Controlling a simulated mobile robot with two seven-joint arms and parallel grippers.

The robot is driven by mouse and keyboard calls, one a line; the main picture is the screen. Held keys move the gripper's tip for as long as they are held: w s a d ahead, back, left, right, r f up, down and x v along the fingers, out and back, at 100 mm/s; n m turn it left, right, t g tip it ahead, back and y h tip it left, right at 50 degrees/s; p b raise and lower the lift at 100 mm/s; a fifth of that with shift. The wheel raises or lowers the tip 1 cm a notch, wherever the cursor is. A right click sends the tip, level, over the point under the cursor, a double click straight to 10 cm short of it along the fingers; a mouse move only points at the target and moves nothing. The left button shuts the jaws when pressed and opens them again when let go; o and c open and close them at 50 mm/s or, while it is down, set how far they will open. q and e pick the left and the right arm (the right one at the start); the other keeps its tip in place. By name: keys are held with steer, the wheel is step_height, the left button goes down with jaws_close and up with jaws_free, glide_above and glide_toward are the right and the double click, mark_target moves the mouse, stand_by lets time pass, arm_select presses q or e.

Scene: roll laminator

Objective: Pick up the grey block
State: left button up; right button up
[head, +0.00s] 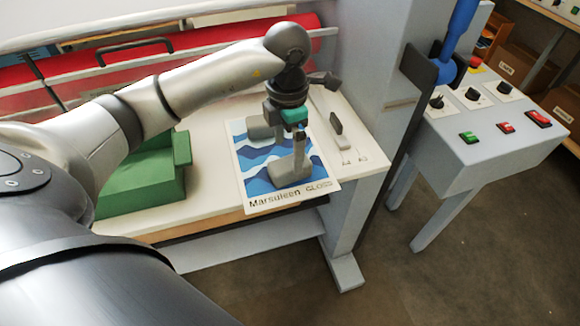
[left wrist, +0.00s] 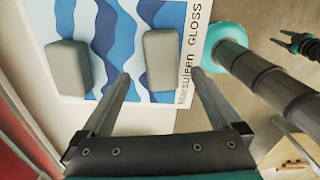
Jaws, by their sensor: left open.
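Two grey blocks lie on a blue-and-white printed sheet (head: 254,190) on the laminator's table. The nearer grey block (head: 290,173) is close to the printed lettering, and the farther grey block (head: 259,127) is behind it to the left. My left gripper (head: 298,155) points down over the nearer block. In the left wrist view, the open fingers (left wrist: 161,73) stand on either side of the nearer block (left wrist: 160,60). The farther block (left wrist: 68,66) is outside them to the left. I cannot tell how far the fingertips are above the sheet.
A green stepped block (head: 150,178) stands left of the sheet. The red roller (head: 85,85) runs behind the table. A grey upright (head: 370,110) and a control console (head: 490,150) with buttons stand to the right. The table's front edge is near the sheet.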

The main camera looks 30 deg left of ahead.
mark_target(290, 162)
arm_select(q)
steer(key=f, duration=0.5)
steer(key=shift+d+f+p, duration=0.15)
steer(key=shift+d+p, duration=0.05)
steer(key=shift+p, duration=0.2)
jaws_close()
stand_by(0.4)
